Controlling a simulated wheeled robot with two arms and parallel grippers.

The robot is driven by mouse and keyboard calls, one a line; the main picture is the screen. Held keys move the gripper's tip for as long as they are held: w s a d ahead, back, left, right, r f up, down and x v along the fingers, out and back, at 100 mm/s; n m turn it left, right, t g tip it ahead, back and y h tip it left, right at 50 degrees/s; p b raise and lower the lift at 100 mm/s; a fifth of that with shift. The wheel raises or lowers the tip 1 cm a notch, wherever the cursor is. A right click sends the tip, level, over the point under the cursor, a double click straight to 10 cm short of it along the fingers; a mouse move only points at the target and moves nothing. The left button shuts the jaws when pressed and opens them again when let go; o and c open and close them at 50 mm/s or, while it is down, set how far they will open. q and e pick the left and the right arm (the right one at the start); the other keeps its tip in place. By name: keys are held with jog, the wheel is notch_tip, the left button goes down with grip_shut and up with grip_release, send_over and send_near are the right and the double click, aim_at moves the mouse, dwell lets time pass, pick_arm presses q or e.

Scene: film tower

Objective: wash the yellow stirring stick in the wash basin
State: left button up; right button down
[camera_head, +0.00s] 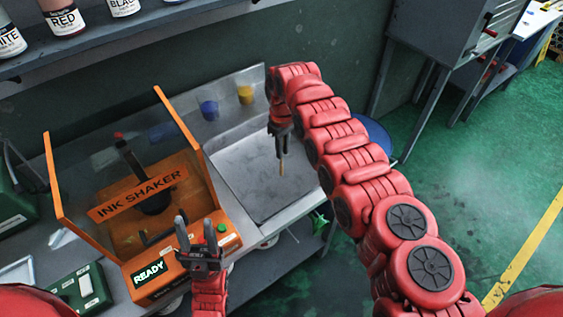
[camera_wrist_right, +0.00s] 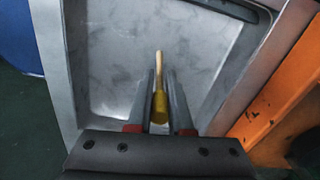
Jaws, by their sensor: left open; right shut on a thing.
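The wash basin (camera_head: 240,180) is a grey metal sink right of the orange machine; its floor also fills much of the right wrist view (camera_wrist_right: 110,60). My right gripper (camera_head: 281,150) points down over the basin. It is shut on the yellow stirring stick (camera_wrist_right: 160,100), whose yellow end sits between the fingers and whose pale wooden end sticks out toward the basin. In the head view the stick's tip (camera_head: 282,170) shows below the fingers. I cannot tell whether the tip touches the basin floor. My left gripper (camera_head: 199,232) is open and empty in front of the orange machine.
An orange ink shaker (camera_head: 140,196) with raised side panels and a lit READY sign stands left of the basin. Ink bottles (camera_head: 63,16) line the shelf above. A blue drum (camera_head: 374,135) stands right.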

jog(key=shift+r+p, duration=1.1)
jog(key=shift+r, duration=2.5)
jog(key=shift+r, duration=2.1)
jog(key=shift+d, duration=0.15)
